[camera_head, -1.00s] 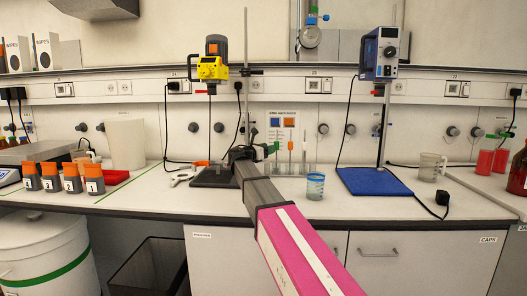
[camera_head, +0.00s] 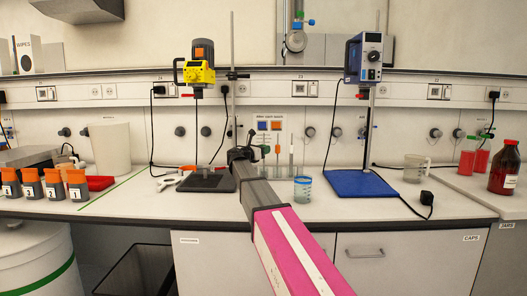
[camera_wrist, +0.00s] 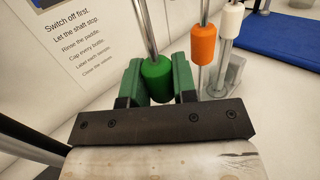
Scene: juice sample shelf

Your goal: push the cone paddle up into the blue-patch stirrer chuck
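In the wrist view, the two green fingers of my gripper (camera_wrist: 160,85) stand on either side of a green collar (camera_wrist: 156,80) on a thin metal shaft. Narrow gaps seem to show beside the collar, so the gripper looks open around it. The lower end of this shaft is hidden, so I cannot tell whether it bears the cone paddle. An orange collar (camera_wrist: 203,45) and a white collar (camera_wrist: 231,20) are on shafts to the right. In the head view, the blue-fronted stirrer (camera_head: 364,58) hangs on its stand above a blue base plate (camera_head: 368,184).
A yellow stirrer (camera_head: 199,73) stands left over a dark base plate (camera_head: 207,182). A blue-marked beaker (camera_head: 303,190) is on the bench right of my arm. A clear jug (camera_head: 414,168) and red bottle (camera_head: 504,168) stand farther right. The front bench between beaker and blue plate is narrow.

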